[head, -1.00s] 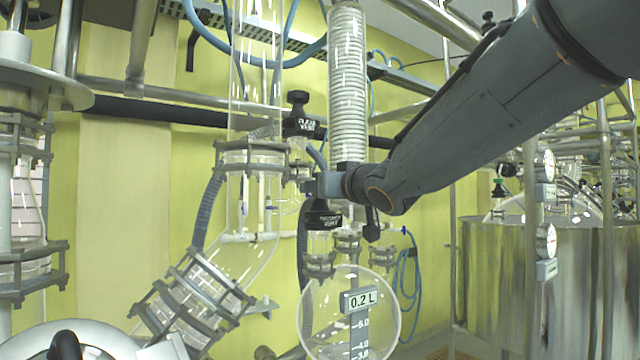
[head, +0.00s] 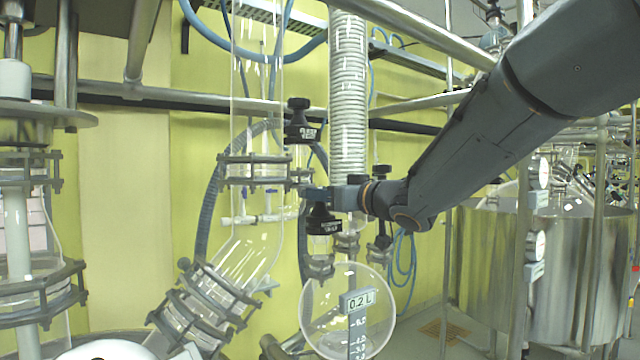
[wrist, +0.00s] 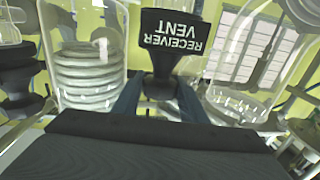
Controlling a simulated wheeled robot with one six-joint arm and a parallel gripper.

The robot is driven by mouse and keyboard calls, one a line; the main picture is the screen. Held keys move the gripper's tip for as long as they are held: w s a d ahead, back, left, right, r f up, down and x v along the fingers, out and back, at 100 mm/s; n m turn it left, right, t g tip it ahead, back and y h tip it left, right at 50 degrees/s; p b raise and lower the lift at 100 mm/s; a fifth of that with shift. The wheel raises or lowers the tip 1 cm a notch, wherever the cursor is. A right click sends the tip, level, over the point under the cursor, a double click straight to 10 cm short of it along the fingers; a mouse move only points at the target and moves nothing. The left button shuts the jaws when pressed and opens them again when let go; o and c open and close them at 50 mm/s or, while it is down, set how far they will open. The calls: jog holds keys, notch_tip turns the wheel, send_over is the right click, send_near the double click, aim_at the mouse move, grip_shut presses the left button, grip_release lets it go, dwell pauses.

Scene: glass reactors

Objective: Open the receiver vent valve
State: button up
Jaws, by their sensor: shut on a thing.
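The receiver vent valve (head: 322,220) is a black knob with a label, on top of a glass neck above the round receiver flask. In the wrist view its black label plate (wrist: 176,40) reads "RECEIVER VENT" upside down. My gripper (head: 318,197) reaches in from the right and is shut on the knob at its top. In the wrist view my gripper's fingers (wrist: 160,100) stand on both sides of the knob's dark stem. The receiver flask (head: 347,318) is clear glass with a "0.2 L" tag and a printed scale. How far the valve is turned cannot be told.
A second black valve knob (head: 300,125) stands just above and left of my gripper. A glass coil condenser (head: 348,90) rises behind it. A flanged glass pipe (head: 215,300) is at lower left. A steel vessel (head: 490,270) stands at right.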

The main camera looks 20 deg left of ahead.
jog(key=n+g+y, duration=0.1)
jog(key=n+g, duration=0.1)
jog(key=g, duration=0.1)
jog(key=n+g+y, duration=0.1)
jog(key=n+g, duration=0.1)
jog(key=g, duration=0.2)
jog(key=shift+w+n+y, duration=0.1)
jog(key=shift+n+y, duration=0.3)
jog(key=shift+n+g, duration=0.5)
jog(key=shift+g, duration=0.3)
jog(key=o, duration=0.9)
jog(key=shift+s+r, duration=0.1)
jog(key=shift+s, duration=0.15)
jog(key=shift+c, duration=0.2)
jog(key=shift+t, duration=0.4)
